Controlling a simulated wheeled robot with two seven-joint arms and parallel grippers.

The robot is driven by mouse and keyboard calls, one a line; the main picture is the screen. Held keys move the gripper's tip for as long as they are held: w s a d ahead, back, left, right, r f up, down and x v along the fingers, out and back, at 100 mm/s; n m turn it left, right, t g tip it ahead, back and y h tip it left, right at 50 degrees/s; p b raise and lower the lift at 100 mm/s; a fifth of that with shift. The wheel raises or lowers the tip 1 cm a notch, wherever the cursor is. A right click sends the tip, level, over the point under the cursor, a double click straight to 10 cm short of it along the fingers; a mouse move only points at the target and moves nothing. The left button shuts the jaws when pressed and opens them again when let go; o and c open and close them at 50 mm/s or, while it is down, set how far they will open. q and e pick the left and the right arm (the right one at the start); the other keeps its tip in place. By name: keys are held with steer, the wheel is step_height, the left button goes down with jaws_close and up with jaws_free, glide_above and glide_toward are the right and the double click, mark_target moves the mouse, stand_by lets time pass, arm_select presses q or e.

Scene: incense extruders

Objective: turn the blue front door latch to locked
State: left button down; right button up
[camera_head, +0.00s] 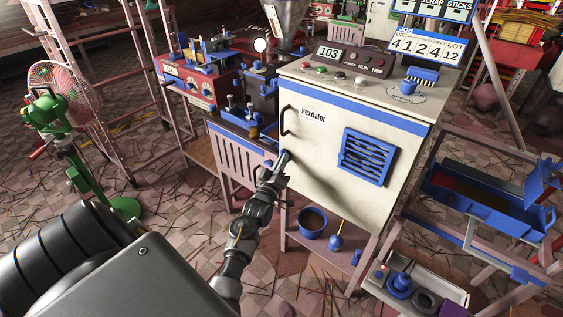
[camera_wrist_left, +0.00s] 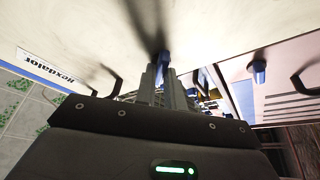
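The white cabinet door (camera_head: 315,150) labelled Hexdator faces me. My left gripper (camera_head: 284,157) reaches its left edge, below the dark door handle (camera_head: 288,121). In the left wrist view, the blue latch (camera_wrist_left: 163,62) stands out from the white door between the tips of my left gripper (camera_wrist_left: 164,80). The fingers lie close on either side of it; whether they press on it I cannot tell. In the head view the gripper largely hides the latch, so its turn angle is unclear. My right gripper is not in view.
A blue vent grille (camera_head: 367,157) sits on the door's right. In the wrist view another blue knob (camera_wrist_left: 258,72) is on a neighbouring panel, right of the latch. A blue bowl (camera_head: 312,222) stands on the shelf below. A green fan (camera_head: 62,125) stands at left.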

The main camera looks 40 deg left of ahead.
arm_select(q)
steer(key=shift+f+m, duration=0.1)
steer(key=shift+m, duration=0.3)
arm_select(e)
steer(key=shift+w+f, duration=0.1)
arm_select(q)
steer(key=shift+a+m+t+h+b, duration=0.2)
steer(key=shift+m+h+b, duration=0.45)
steer(key=shift+m+h, duration=1.5)
steer(key=shift+a+m+t+h+b, duration=0.1)
steer(key=shift+m+t+h+b, duration=0.45)
steer(key=shift+m, duration=2.9)
steer(key=shift+a+m+t+h+b, duration=0.15)
steer(key=shift+m+h+b, duration=0.6)
steer(key=shift+m+h, duration=1.55)
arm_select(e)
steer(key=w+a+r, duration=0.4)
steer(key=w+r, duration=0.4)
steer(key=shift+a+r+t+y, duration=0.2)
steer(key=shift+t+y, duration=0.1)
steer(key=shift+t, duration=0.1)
arm_select(q)
steer(key=shift+m+y, duration=0.5)
steer(key=shift+m, duration=0.2)
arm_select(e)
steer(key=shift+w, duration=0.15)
arm_select(q)
steer(key=c, duration=1.5)
jaws_free()
